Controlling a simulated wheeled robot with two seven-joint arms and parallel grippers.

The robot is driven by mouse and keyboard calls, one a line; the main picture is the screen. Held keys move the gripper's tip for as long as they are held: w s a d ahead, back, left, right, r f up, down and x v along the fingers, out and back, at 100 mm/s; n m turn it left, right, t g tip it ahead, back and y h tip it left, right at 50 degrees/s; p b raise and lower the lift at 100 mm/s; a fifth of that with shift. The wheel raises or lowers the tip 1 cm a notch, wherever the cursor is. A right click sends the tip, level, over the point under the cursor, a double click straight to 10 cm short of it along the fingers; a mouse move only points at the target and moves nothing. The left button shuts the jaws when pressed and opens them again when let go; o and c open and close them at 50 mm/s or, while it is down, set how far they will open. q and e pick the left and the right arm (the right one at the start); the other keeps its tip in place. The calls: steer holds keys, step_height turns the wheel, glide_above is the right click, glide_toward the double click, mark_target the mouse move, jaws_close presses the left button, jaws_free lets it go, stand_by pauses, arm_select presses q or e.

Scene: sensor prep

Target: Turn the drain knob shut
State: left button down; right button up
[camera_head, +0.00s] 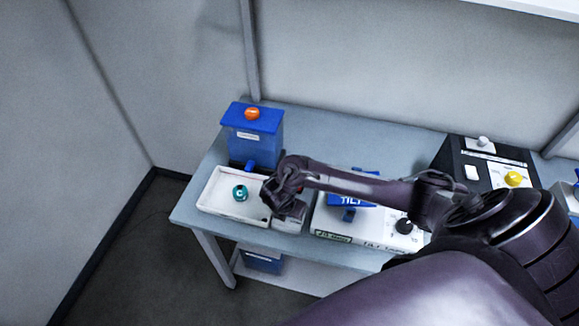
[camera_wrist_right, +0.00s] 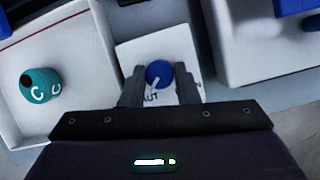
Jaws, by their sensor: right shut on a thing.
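The drain knob (camera_wrist_right: 158,72) is round and blue, with a white pointer line slanting down-left in the right wrist view. It sits on a white plate (camera_wrist_right: 178,46). Part of a label ending in "UT" shows below-left of the knob; the rest is hidden. My right gripper (camera_wrist_right: 159,80) is shut on the knob, one finger on each side. In the head view my right gripper (camera_head: 284,203) is over a small white box (camera_head: 290,223), and the gripper hides the knob. My left gripper is not in view.
A white tray (camera_head: 212,205) holding a teal bottle marked C (camera_head: 240,192) stands left of my gripper. Behind is a blue tank (camera_head: 255,148) with an orange knob (camera_head: 252,113). Right are a tilt device (camera_head: 345,237) and a black-and-white panel (camera_head: 455,160). The bench's back middle is clear.

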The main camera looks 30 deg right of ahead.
steer(key=shift+w, duration=0.1)
steer(key=o, duration=1)
steer(key=shift+a+r, duration=0.1)
steer(key=shift+r, duration=0.05)
steer(key=v, duration=0.5)
steer(key=shift+w+a+r, duration=0.2)
steer(key=shift+a+r, duration=0.35)
steer(key=shift+a, duration=0.35)
steer(key=shift+s+d+r, duration=0.55)
steer(key=shift+r, duration=0.1)
